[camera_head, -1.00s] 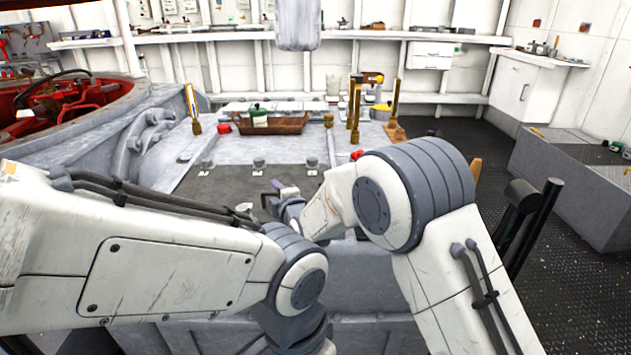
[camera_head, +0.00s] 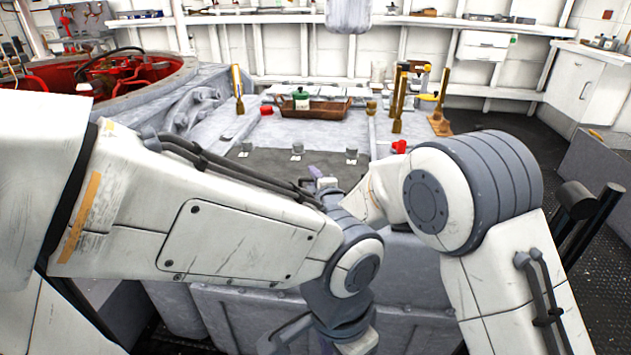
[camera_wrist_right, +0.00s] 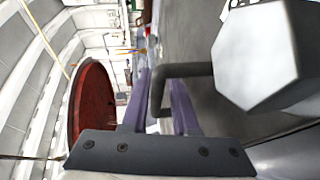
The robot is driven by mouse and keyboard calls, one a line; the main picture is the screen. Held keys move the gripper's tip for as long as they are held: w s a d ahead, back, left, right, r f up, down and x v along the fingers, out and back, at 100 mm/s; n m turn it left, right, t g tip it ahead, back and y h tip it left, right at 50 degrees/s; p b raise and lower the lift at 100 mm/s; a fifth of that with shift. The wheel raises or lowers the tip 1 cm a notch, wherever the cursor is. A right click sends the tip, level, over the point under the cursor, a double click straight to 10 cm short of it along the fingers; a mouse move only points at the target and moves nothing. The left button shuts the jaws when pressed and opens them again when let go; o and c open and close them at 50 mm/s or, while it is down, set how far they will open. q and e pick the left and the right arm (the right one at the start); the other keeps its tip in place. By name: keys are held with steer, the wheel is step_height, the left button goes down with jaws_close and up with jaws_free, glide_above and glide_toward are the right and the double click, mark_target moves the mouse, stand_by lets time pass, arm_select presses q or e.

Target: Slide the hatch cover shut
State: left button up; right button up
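A flat dark grey panel (camera_head: 270,165), which looks like the hatch cover, lies on the grey deck top in the head view. My arms hide its near right part, and I cannot tell how far it stands open. In the right wrist view a bent dark bar handle (camera_wrist_right: 182,72) rises beside a grey surface. My right gripper (camera_wrist_right: 160,100) has its two purple fingers apart, with the handle's arm between them; firm contact is not clear. In the head view the right gripper (camera_head: 318,178) is small and partly hidden by my arms.
Several grey studs (camera_head: 297,150) stand along the panel's far edge. Behind are a brown tray (camera_head: 325,108) with a green-lidded jar (camera_head: 300,97), a red object (camera_head: 266,110) and upright brass-coloured posts (camera_head: 398,100). A round red recess (camera_head: 120,75) is at the left.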

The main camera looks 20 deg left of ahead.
steer(key=p+v, duration=0.1)
steer(key=v, duration=0.9)
steer(key=shift+s+d+f, duration=0.1)
steer(key=shift+s, duration=0.15)
